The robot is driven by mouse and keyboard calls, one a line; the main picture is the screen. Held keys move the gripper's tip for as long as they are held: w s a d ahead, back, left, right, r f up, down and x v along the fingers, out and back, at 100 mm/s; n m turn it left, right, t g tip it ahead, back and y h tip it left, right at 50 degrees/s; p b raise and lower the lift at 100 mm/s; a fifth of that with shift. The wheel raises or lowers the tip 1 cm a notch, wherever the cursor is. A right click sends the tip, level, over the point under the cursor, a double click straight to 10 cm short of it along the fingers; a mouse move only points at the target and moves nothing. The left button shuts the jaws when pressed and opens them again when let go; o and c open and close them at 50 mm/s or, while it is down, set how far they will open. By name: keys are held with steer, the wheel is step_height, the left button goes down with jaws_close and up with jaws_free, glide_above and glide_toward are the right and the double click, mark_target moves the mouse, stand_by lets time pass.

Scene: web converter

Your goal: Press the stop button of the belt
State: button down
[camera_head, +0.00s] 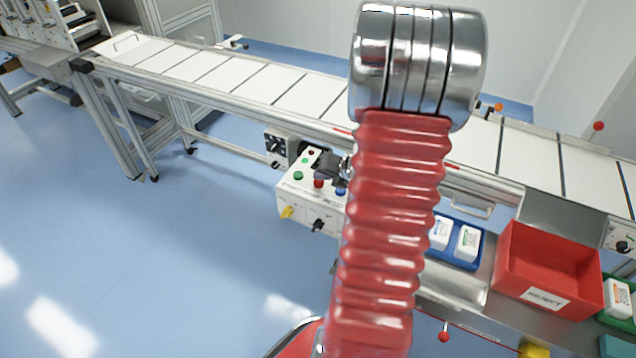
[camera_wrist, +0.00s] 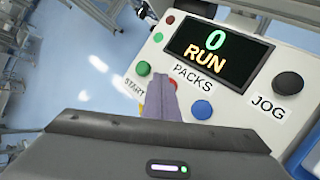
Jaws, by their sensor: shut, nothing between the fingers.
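The belt's control box (camera_head: 306,199) stands at the front of the conveyor. Its red button (camera_head: 319,183) sits between a green button (camera_head: 298,175) and a blue button (camera_head: 340,191). In the wrist view, the green button (camera_wrist: 143,68) is marked START, and the blue button (camera_wrist: 201,109) shows clear. The red button there is mostly hidden behind my fingers, with only a bit of red at their tip. My gripper (camera_head: 332,167) is shut and empty at the panel. Its fingertips (camera_wrist: 162,92) overlap the red button; I cannot tell whether they touch it. The display (camera_wrist: 217,51) reads "0 RUN".
A dark JOG knob (camera_wrist: 288,83) sits right of the display. The conveyor belt (camera_head: 305,93) runs behind the box. A red reject bin (camera_head: 546,263) and a blue tray (camera_head: 463,259) with white packs stand at the right. The blue floor at left is free.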

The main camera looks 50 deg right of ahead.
mark_target(321, 184)
steer(key=shift+f, duration=0.6)
stand_by(1.0)
steer(key=shift+r, duration=1.05)
steer(key=shift+r, duration=2.5)
